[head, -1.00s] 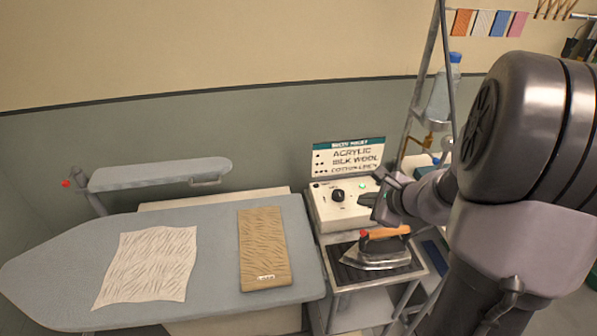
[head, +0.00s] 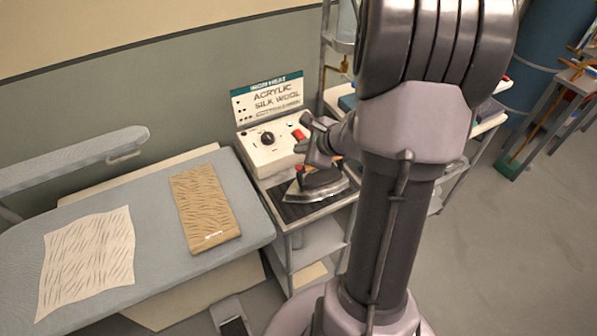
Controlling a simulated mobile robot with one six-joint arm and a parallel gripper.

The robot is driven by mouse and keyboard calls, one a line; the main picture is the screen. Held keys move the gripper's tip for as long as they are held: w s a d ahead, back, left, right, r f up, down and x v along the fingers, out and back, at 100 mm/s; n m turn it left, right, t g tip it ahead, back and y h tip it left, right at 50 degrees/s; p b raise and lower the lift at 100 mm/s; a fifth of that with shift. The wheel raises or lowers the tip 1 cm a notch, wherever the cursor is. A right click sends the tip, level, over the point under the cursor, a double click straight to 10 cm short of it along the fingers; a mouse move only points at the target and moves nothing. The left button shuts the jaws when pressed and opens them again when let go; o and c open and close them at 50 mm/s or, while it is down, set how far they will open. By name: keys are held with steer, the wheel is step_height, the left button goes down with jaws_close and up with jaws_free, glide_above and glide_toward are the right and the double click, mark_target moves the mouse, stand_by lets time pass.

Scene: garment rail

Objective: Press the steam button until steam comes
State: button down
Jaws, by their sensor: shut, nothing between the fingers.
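The steam iron (head: 318,187) rests on a dark pad on the trolley, its handle mostly hidden behind my arm. A small red button (head: 298,168) shows at the front of its handle. The cream control box (head: 265,152) behind it has a black knob (head: 267,138) and a red part (head: 298,134) beside my gripper. My gripper (head: 305,142) is shut and empty, above and behind the iron at the box's right side. I cannot tell whether it touches anything. No steam is visible.
The grey ironing board (head: 150,193) on the left holds a tan folded cloth (head: 205,207) and a pale patterned cloth (head: 88,255). A fabric sign (head: 268,96) stands behind the box. A pedal-like thing (head: 232,320) lies on the floor. Open floor lies at the right.

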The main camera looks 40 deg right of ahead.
steer(key=shift+f+b, duration=1.5)
steer(key=shift+f, duration=0.4)
stand_by(0.4)
steer(key=shift+f+b, duration=0.4)
steer(key=shift+b, duration=0.2)
steer(key=shift+f+b, duration=0.4)
steer(key=shift+b, duration=0.15)
stand_by(0.4)
stand_by(0.3)
steer(key=shift+r+p, duration=0.6)
steer(key=shift+r, duration=0.25)
step_height(320, 180, up, 5)
steer(key=p, duration=0.4)
